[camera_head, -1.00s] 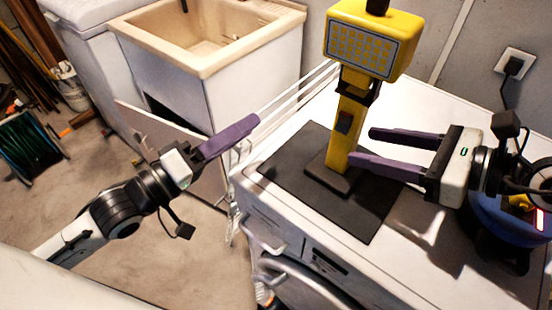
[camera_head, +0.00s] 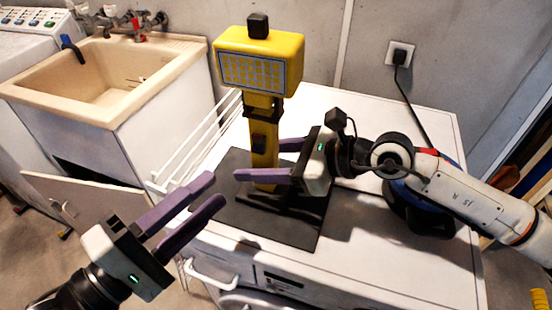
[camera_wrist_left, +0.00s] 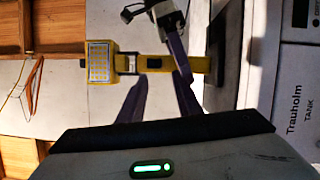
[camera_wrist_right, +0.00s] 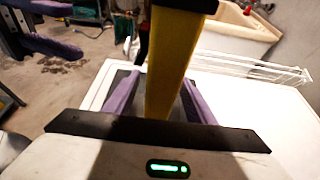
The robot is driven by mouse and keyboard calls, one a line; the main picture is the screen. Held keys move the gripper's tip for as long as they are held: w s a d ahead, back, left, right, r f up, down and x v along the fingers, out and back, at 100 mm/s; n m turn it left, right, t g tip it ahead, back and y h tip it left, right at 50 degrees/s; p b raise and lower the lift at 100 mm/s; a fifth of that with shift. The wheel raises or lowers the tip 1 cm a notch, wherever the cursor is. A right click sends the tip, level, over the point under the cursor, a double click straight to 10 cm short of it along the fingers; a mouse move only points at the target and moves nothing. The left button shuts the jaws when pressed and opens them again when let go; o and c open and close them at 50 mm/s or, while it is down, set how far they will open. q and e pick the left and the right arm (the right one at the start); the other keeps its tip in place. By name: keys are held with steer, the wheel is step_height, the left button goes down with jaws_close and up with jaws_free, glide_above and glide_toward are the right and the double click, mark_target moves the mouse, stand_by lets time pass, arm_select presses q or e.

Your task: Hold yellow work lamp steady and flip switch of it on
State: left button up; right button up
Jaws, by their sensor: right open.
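The yellow work lamp (camera_head: 258,65) stands upright on a dark mat on the white washing machine top. Its panel faces me, and a dark switch (camera_head: 258,142) sits on the front of its post. My right gripper (camera_head: 262,160) is open, with its fingers on either side of the lower post. The right wrist view shows the post (camera_wrist_right: 172,65) between the fingers, with gaps visible. My left gripper (camera_head: 214,190) is open and empty, in front and to the left of the lamp, apart from it. The left wrist view shows the lamp (camera_wrist_left: 100,60) sideways, ahead of its fingers.
The dark mat (camera_head: 295,235) lies under the lamp. A white wire rack (camera_head: 205,135) is at the machine's left edge, beside the beige sink (camera_head: 110,95). A blue and black object (camera_head: 415,205) is under my right arm. A plug (camera_head: 399,57) sits in the wall socket.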

steer(key=shift+x, duration=1.2)
